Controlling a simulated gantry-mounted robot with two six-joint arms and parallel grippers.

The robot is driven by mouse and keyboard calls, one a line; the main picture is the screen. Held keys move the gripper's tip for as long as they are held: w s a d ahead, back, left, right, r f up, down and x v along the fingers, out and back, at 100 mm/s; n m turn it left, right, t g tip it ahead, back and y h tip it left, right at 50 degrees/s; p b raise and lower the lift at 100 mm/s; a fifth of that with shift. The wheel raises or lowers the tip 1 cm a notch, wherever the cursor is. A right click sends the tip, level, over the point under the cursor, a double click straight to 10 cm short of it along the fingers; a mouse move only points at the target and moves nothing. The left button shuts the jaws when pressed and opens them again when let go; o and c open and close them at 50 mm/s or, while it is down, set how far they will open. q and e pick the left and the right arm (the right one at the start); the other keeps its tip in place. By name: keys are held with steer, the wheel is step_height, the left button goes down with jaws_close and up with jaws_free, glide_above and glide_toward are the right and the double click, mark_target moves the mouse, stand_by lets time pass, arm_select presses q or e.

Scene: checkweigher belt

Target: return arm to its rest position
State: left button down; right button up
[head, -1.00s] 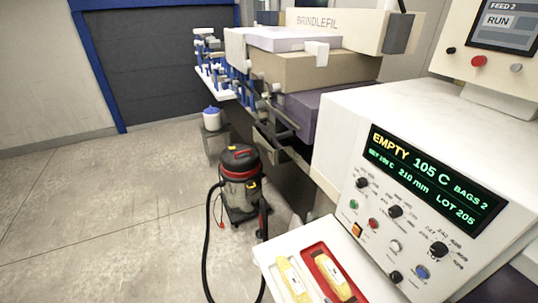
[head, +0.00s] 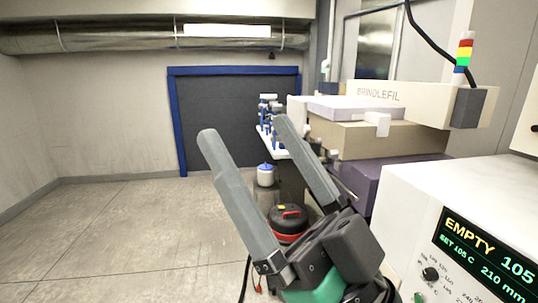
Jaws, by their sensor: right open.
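My right gripper (head: 252,160) is in the lower middle of the head view, with its two long grey fingers spread apart and pointing up. Nothing is between the fingers. It is raised in front of the machine and covers part of the vacuum cleaner behind it. My left gripper is not in view.
The white control cabinet (head: 420,195) with its lit display (head: 485,255) reading EMPTY stands at the right. Behind is the BRINDLEFIL machine (head: 400,100). The floor at left is clear.

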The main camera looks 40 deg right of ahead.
step_height(320, 180, up, 15)
steer(key=p, duration=1.4)
steer(key=shift+s+d+f, duration=0.15)
steer(key=shift+d+f, duration=0.05)
